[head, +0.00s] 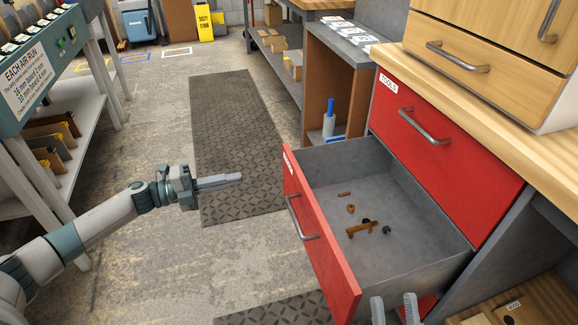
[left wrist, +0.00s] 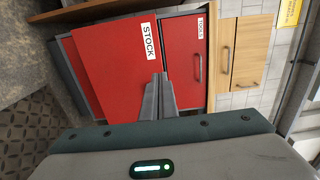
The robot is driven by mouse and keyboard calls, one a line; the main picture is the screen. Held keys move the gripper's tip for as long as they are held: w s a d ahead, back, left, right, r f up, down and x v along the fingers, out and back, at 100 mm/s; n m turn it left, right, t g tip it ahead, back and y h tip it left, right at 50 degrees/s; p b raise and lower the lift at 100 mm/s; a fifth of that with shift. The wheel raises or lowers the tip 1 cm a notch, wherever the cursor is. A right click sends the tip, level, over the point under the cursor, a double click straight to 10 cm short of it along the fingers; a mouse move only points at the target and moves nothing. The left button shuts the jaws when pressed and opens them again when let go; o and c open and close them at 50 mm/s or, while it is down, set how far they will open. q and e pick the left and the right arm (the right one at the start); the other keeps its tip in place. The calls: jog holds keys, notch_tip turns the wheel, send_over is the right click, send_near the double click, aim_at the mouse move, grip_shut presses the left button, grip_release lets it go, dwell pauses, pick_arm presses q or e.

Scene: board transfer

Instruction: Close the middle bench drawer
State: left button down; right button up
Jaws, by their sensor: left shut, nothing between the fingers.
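The middle bench drawer has a red front (head: 318,245) with a grey bar handle (head: 301,218). It is pulled well out, and its grey tray (head: 400,215) holds several small brown and dark parts. In the left wrist view, its front (left wrist: 105,65) carries a STOCK label. My left gripper (head: 238,179) is shut and empty, to the left of the drawer front and apart from it. Its fingers (left wrist: 158,88) also show in the left wrist view. My right gripper (head: 395,305) shows only its two fingertips, spread apart, at the bottom edge near the drawer's near side.
Above is a shut red TOOLS drawer (head: 440,150) under the wooden bench top (head: 490,110). A grey shelf (head: 335,60) with a blue-topped bottle (head: 329,118) stands behind. A rack (head: 60,60) is at the left. Floor mat (head: 235,130) and floor before the drawer are clear.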

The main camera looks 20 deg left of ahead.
aim_at(293, 167)
pick_arm(q)
jog(key=shift+d, duration=0.15)
pick_arm(e)
jog(key=shift+s, duration=0.1)
